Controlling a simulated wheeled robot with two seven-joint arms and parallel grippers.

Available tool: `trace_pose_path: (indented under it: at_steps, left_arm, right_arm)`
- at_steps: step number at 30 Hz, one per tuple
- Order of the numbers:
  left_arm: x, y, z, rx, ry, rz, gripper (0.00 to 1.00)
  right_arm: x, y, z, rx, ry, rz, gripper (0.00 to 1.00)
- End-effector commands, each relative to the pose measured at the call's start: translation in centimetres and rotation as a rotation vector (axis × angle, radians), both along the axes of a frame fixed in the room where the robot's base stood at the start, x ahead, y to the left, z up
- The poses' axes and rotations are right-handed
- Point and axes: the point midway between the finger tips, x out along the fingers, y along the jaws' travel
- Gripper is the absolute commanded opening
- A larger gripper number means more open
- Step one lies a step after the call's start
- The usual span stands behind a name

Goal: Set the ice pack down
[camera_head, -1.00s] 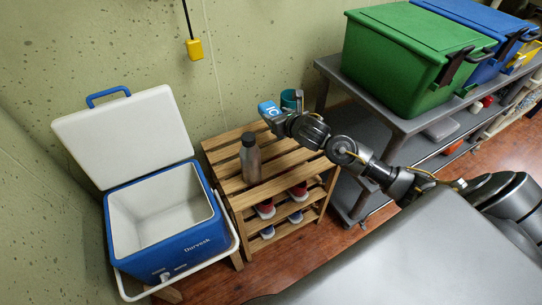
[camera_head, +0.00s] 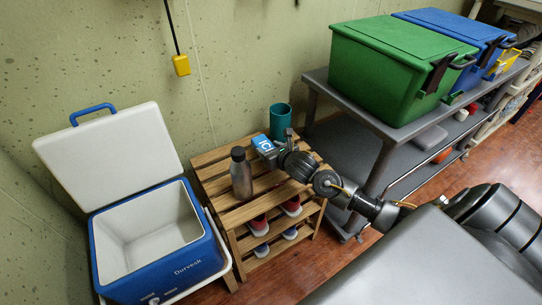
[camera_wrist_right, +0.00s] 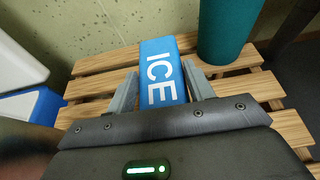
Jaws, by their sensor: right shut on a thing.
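The blue ice pack (camera_head: 264,144) with white lettering is between the fingers of my right gripper (camera_head: 274,150), over the slatted top of the wooden rack (camera_head: 214,179). In the right wrist view the ice pack (camera_wrist_right: 162,72) lies between both fingers, its "ICE" lettering facing the camera. My right gripper is shut on it. I cannot tell whether the pack touches the slats. My left gripper is not in view.
A teal cup (camera_head: 280,121) stands just behind the pack, and a grey bottle (camera_head: 241,174) stands to its left. An open blue and white cooler (camera_head: 158,240) is left of the rack. A grey cart (camera_head: 325,82) holding green (camera_head: 390,70) and blue bins is at right.

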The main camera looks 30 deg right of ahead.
Motion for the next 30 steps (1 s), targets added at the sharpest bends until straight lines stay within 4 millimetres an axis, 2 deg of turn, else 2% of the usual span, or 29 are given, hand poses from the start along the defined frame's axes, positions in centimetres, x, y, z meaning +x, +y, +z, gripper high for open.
trace_pose_path:
  at_steps: [6, 19, 20, 21, 24, 30]
  left_arm:
    - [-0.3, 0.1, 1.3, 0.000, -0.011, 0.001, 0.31]
    - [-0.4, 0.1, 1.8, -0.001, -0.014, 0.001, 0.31]
    - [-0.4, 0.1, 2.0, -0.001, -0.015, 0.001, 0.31]
    - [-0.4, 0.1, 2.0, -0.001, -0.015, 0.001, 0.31]
    - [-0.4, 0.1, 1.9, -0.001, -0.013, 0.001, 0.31]
    - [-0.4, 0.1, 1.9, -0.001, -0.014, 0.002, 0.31]
  right_arm:
    - [0.0, 0.1, -3.1, 0.001, 0.001, 0.000, 0.20]
    - [0.0, 0.0, -3.5, -0.001, 0.000, 0.000, 0.20]
    - [-0.1, 0.0, -3.5, -0.001, 0.002, 0.000, 0.56]
    - [-0.1, 0.0, -3.5, -0.001, 0.002, 0.000, 0.62]
    - [-0.1, 0.0, -3.5, -0.001, 0.002, 0.000, 0.74]
    - [-0.1, 0.0, -3.5, -0.001, 0.002, 0.000, 0.74]
